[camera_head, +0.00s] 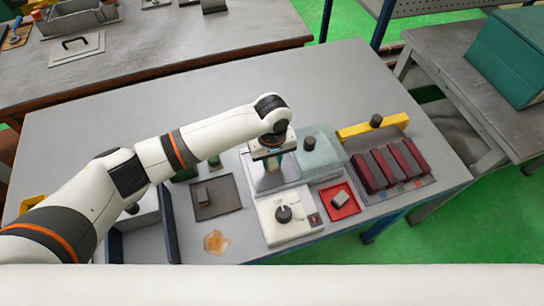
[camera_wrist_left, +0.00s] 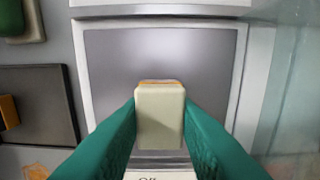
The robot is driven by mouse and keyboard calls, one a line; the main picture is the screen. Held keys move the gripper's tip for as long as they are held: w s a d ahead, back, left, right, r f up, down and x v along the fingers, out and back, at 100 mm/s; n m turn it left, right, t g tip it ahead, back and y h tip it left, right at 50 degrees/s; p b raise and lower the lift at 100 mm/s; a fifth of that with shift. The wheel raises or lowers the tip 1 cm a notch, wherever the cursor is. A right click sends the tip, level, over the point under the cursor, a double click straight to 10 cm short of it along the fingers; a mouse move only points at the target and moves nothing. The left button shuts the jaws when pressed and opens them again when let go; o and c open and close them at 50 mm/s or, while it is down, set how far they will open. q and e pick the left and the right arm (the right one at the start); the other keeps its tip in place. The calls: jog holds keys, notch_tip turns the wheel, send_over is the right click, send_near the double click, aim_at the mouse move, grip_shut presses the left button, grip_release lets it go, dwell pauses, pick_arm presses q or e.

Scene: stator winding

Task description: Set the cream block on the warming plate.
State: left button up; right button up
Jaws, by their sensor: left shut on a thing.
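My left gripper (camera_head: 272,163) is over the warming plate (camera_head: 291,182) in the head view. In the left wrist view, its two teal fingers (camera_wrist_left: 160,122) are shut on the cream block (camera_wrist_left: 160,118), one on each side. The block is pale cream with a thin orange-brown edge at its top. The warming plate (camera_wrist_left: 195,60) is a flat grey square in a white frame, seen behind the block. I cannot tell whether the block touches the plate. The plate's white front panel (camera_head: 287,232) carries a dark knob. My right gripper is not in view.
A pale green translucent box (camera_head: 320,155) stands right of the plate. A red tray (camera_head: 351,211) holds a grey block. Several dark red blocks (camera_head: 390,165) stand farther right, before a yellow bar (camera_head: 355,130). A dark mat (camera_head: 226,203) with a small block lies left. The table's back left is clear.

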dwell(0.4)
pick_arm(q)
jog(key=shift+p, duration=0.45)
jog(key=shift+f, duration=0.1)
jog(key=shift+p, duration=0.55)
jog(key=o, duration=1.1)
jog(key=shift+c, duration=0.2)
jog(key=shift+o, duration=0.6)
jog(key=shift+o, duration=0.6)
